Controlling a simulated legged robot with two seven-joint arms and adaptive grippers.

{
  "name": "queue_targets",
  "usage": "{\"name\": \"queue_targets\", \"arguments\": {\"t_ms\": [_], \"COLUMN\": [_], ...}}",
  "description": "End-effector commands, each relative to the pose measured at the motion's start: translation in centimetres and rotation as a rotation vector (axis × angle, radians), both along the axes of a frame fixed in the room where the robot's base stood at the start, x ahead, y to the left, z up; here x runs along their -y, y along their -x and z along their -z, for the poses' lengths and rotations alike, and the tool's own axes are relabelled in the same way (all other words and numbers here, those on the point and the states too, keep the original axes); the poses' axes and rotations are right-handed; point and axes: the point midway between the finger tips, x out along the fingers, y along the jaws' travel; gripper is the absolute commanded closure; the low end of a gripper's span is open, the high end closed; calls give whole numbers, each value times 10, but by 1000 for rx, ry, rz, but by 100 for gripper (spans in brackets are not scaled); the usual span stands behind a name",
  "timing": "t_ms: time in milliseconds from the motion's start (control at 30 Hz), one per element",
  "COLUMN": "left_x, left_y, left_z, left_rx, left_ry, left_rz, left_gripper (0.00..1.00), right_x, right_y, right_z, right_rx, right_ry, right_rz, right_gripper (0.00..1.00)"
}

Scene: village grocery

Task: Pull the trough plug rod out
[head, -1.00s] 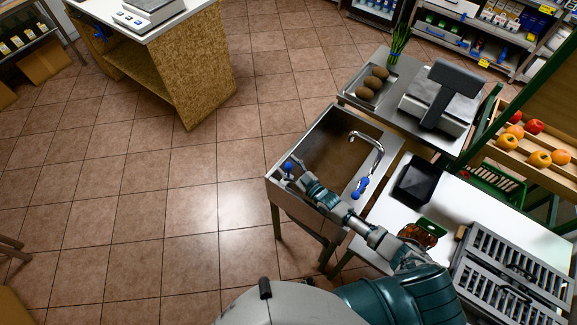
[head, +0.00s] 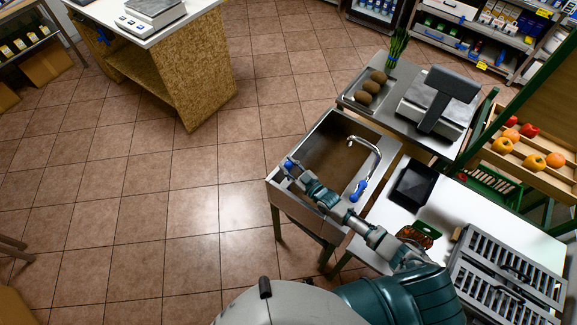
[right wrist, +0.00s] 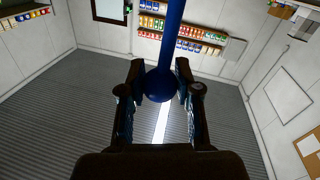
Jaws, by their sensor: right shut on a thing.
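The steel trough (head: 295,208) stands right of centre in the head view, with a brown basin and a curved tap. My right gripper (head: 291,169) is at the trough's left end, over its rim. In the right wrist view the gripper (right wrist: 160,88) is shut on the round blue knob of the plug rod (right wrist: 169,40). The blue rod runs from the knob to the picture's top edge. In the head view only a little blue of the rod (head: 289,163) shows at the gripper. The rod's other end and the plug cannot be made out. My left gripper is out of view.
A white table with a black tray (head: 413,186) adjoins on the right. A scale (head: 440,105) and brown produce stand behind. The tiled floor to the left is clear.

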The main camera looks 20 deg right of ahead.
Motion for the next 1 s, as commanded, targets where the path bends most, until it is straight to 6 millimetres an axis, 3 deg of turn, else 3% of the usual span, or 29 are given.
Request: {"name": "queue_targets", "arguments": {"t_ms": [33, 300, 333, 400, 433, 767, 1000], "left_x": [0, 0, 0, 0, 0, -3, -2], "left_y": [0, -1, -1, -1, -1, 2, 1], "left_z": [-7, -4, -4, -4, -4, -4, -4], "left_rx": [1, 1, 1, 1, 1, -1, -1], "left_ry": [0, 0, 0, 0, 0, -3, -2], "left_rz": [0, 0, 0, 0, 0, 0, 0], "left_gripper": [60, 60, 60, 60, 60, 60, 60], "right_x": [1, 1, 1, 1, 1, 2, 19], "right_y": [-1, -1, -1, -1, -1, 3, 37], "right_z": [-9, -9, -9, -9, -9, -5, -4], "right_rx": [3, 9, 10, 9, 9, 2, 1], "right_ry": [-2, -3, -4, -3, -3, -1, -1], "right_rz": [2, 2, 2, 2, 2, 2, 2], "right_gripper": [100, 100, 62, 45, 41, 41, 41]}}
